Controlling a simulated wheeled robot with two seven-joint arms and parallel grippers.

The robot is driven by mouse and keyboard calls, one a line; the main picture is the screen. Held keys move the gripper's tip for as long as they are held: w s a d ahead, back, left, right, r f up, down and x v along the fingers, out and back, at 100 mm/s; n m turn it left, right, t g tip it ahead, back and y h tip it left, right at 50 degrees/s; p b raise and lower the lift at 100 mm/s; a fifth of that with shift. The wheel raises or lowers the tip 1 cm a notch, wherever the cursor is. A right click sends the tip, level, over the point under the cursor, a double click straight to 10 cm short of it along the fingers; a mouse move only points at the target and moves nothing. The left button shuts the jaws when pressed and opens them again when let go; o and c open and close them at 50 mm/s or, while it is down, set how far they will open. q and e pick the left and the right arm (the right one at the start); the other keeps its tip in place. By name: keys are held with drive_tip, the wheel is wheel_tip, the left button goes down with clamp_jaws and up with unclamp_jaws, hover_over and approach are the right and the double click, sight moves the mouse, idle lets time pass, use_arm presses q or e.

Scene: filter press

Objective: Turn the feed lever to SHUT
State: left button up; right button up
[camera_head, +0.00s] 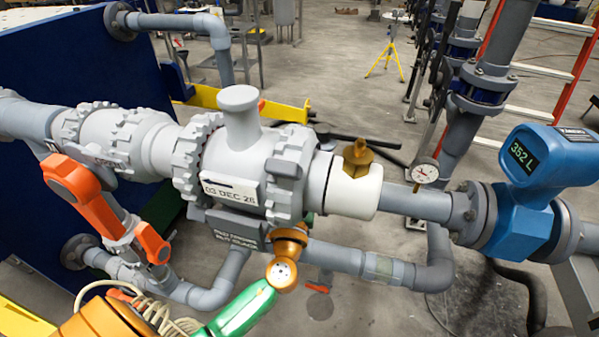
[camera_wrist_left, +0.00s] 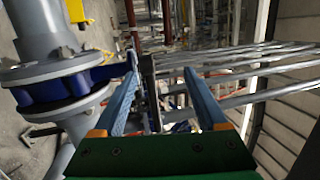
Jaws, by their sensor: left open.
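An orange lever (camera_head: 100,205), seemingly the feed lever, slants down to the right over the grey pipework at the left of the head view. I cannot read any SHUT marking by it. My left arm comes in from the bottom left, below and to the right of the lever. Its gripper is hidden in the head view, behind the grey filter housing (camera_head: 235,165). The lever is not seen in that view. My right gripper is in neither view.
A white collar (camera_head: 353,192) with a brass fitting (camera_head: 356,158), a pressure gauge (camera_head: 425,171) and a blue meter reading 352 L (camera_head: 530,175) stand to the right. A dark blue panel (camera_head: 60,75) is behind the lever. A blue flange (camera_wrist_left: 62,88) is left of my fingers.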

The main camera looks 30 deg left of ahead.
use_arm(q)
drive_tip(key=b+v, duration=0.3)
drive_tip(key=v, duration=0.6)
